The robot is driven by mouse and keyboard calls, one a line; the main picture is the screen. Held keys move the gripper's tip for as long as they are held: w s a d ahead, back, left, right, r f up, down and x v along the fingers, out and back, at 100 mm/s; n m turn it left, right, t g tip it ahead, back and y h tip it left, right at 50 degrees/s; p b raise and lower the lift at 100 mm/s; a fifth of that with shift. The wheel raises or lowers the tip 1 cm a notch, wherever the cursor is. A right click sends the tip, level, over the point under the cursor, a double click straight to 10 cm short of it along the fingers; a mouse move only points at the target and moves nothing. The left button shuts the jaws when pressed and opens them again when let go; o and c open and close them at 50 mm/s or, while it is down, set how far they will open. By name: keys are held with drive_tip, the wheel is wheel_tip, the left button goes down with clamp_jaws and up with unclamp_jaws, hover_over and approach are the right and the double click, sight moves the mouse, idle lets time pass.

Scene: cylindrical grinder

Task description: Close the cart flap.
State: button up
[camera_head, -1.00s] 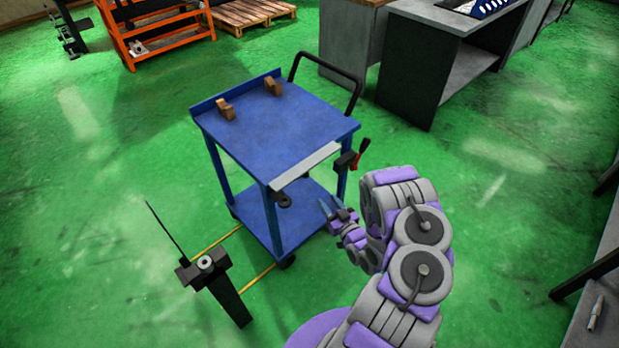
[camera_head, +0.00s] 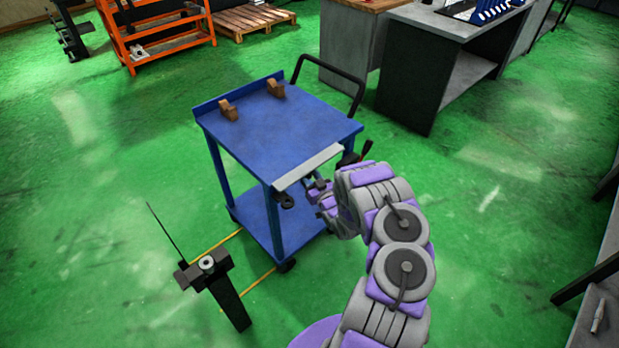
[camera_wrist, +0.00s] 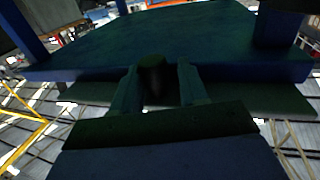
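The blue cart (camera_head: 275,125) stands in the middle of the head view. Its pale grey flap (camera_head: 307,167) runs along the near edge of the top, and a dark round knob (camera_head: 286,201) sits below it. My gripper (camera_head: 316,185) is just under the flap's right half; I cannot tell whether it touches. In the wrist view my gripper (camera_wrist: 160,85) has its two fingers apart, with a dark rounded piece (camera_wrist: 152,72) showing between them. I cannot tell its depth. A dark strip beyond the fingers may be the flap (camera_wrist: 240,98).
A black clamp-like part with a red lever (camera_head: 367,148) is at the cart's right corner. Two brown blocks (camera_head: 228,110) lie on the top. A black stand (camera_head: 215,283) is at the front left.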

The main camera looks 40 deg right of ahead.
drive_tip(key=shift+d+f, duration=0.1)
drive_tip(key=shift+d, duration=0.4)
drive_tip(key=shift+c, duration=0.9)
drive_tip(key=shift+a, duration=0.2)
clamp_jaws()
